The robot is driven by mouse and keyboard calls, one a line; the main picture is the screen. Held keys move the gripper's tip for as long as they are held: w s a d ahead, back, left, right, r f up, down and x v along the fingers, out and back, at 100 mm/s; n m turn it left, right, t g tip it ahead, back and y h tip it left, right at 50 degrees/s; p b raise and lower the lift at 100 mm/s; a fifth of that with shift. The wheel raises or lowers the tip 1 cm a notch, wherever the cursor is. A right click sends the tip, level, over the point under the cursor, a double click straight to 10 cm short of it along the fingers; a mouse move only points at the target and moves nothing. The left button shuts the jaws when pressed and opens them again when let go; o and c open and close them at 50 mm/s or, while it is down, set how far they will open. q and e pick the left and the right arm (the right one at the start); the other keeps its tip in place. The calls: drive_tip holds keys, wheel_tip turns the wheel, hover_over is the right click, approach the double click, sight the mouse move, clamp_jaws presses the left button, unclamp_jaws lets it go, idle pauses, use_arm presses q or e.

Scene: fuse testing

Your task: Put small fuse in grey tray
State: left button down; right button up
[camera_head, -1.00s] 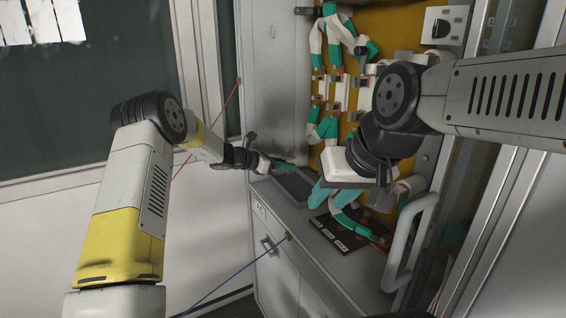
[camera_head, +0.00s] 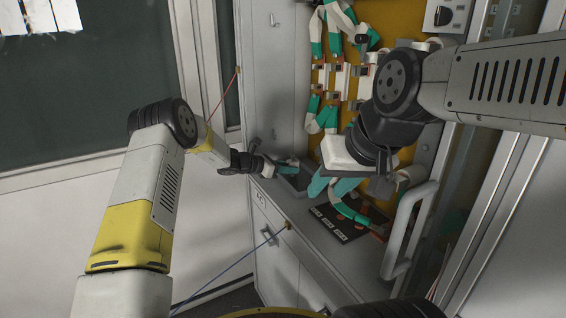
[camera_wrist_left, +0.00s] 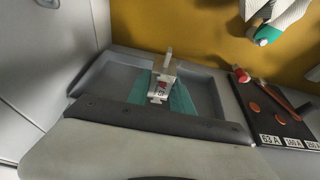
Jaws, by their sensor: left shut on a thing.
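The grey tray (camera_wrist_left: 206,92) lies on the cabinet ledge, and the head view also shows it (camera_head: 291,184). My left gripper (camera_wrist_left: 164,92) is over the tray, with its teal fingers shut on the small fuse (camera_wrist_left: 160,84). The fuse is pale metal with a red mark and sits between the fingertips. I cannot tell whether it touches the tray floor. In the head view my left gripper (camera_head: 288,163) is at the tray's far end, and the fuse is too small to make out. My right gripper (camera_head: 331,187) has its teal fingers apart, right of the tray.
A black fuse board (camera_wrist_left: 278,120) with red parts and white labels lies right of the tray. The yellow back panel (camera_head: 333,113) carries fuse holders and white-teal parts. A white door handle (camera_head: 407,230) stands at the right.

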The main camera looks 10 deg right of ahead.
use_arm(q)
drive_tip(key=shift+f, duration=0.5)
idle(0.4)
drive_tip(key=c, duration=1.1)
unclamp_jaws()
drive_tip(key=shift+o, duration=0.2)
drive_tip(key=shift+f, duration=0.1)
drive_tip(key=v, duration=0.7)
drive_tip(key=shift+s+a+r, duration=0.15)
drive_tip(key=shift+a+r, duration=0.05)
drive_tip(key=s+a+r+m+g+y, duration=0.1)
drive_tip(key=s+a+r+m+y, duration=0.15)
drive_tip(key=s+r+m, duration=0.55)
drive_tip(key=s+a+r+m+g+y, duration=0.15)
drive_tip(key=s+a+r+m, duration=0.25)
drive_tip(key=s+r, duration=0.6)
drive_tip(key=s+a+m+t+y, duration=0.1)
drive_tip(key=s+a+m+y, duration=0.1)
drive_tip(key=s+a, duration=0.3)
drive_tip(key=s+a+r+m+t+y, duration=0.1)
drive_tip(key=s+a+m, duration=0.4)
drive_tip(key=s, duration=0.6)
drive_tip(key=s+a+m+t+y, duration=0.1)
drive_tip(key=s+a+m+y, duration=0.2)
drive_tip(key=s, duration=0.6)
drive_tip(key=shift+a+r+m+y, duration=0.4)
drive_tip(key=shift+a+m, duration=0.1)
drive_tip(key=shift+a, duration=0.4)
